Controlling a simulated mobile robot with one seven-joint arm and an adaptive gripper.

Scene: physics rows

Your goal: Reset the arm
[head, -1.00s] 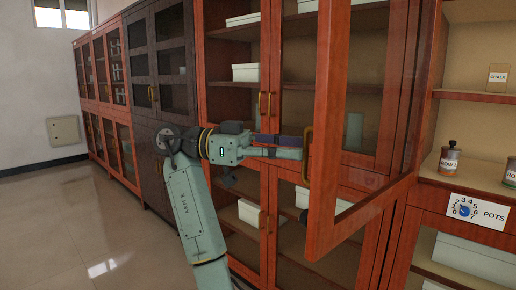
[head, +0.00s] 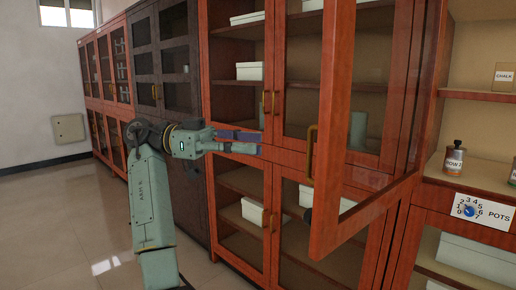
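My arm (head: 153,205) rises from the bottom of the head view and bends to the right at its elbow. My gripper (head: 245,142) points right, in front of the red cabinets. Its two fingers, one dark and one pale green, lie apart with a narrow gap and nothing visible between them. It is clear of the open red glass door (head: 333,110) and well left of that door's brass handle (head: 310,153).
The open door juts out toward me on the right. Closed red cabinets (head: 238,100) and a dark cabinet (head: 165,60) line the wall. The floor (head: 70,220) at left is clear.

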